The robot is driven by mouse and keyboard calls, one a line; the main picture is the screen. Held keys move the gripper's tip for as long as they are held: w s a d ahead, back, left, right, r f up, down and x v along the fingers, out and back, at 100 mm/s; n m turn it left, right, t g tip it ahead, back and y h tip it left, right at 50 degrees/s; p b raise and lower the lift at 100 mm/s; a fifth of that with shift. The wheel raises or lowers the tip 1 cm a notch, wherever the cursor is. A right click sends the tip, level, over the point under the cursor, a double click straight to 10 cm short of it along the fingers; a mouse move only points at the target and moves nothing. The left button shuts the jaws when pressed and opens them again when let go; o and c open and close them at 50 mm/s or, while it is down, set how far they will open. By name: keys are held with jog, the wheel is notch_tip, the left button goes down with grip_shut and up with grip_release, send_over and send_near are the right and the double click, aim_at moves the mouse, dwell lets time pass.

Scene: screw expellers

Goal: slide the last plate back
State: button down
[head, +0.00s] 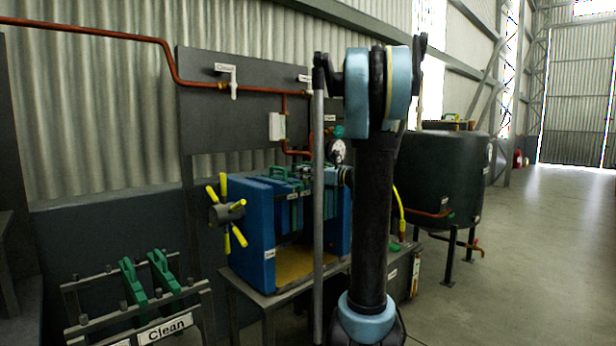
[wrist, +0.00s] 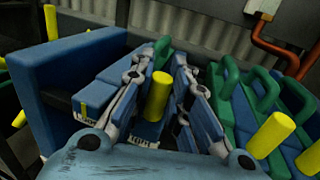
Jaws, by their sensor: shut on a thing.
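In the wrist view my gripper (wrist: 161,58) has its two fingers closed around the green handle (wrist: 162,50) of a blue plate (wrist: 98,95). A yellow peg (wrist: 157,95) on the near side shows between the fingers. Several more blue plates with green handles (wrist: 262,92) stand close together to the right, with a gap between them and the held plate. In the head view the plates (head: 295,205) hang in the blue press (head: 252,235); my arm hides part of them and my gripper is not clearly visible there.
The press's blue end block (wrist: 80,75) is left of the held plate. A yellow-spoked handwheel (head: 228,212) sticks out from the press. A rack labelled Clean (head: 165,328) with two green-handled plates stands at lower left. Copper pipes (head: 265,91) run behind; a dark tank (head: 440,180) is at right.

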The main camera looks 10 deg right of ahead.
jog(key=c, duration=1.5)
grip_release()
jog(key=shift+d, duration=0.15)
jog(key=v, duration=1.1)
jog(key=shift+s+d, duration=0.25)
